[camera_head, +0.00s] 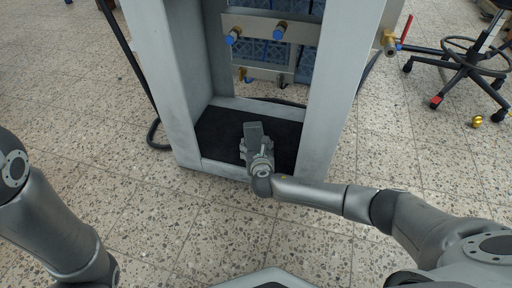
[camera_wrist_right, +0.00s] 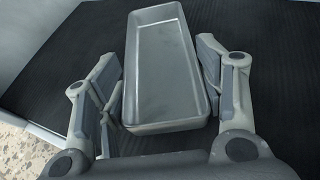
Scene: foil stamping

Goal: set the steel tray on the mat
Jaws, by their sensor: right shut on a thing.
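The steel tray (camera_wrist_right: 163,80) is a long, shallow metal tray, seen from above in the right wrist view. It lies between the two fingers of my right gripper (camera_wrist_right: 163,88), which is shut on its long sides near the close end. In the head view, the tray (camera_head: 254,132) points away from my right gripper (camera_head: 257,151). The dark ribbed mat (camera_wrist_right: 265,60) is beneath the tray; it also shows inside the cabinet (camera_head: 218,128). I cannot tell whether the tray touches the mat. My left arm is at the left edge of the head view, its gripper out of view.
The grey cabinet frame (camera_head: 330,95) has posts on both sides of the opening and a low front sill. Valves with blue knobs (camera_head: 280,30) and a metal panel hang above the mat. A black hose (camera_head: 152,132) lies left. A wheeled stool (camera_head: 467,65) stands at right.

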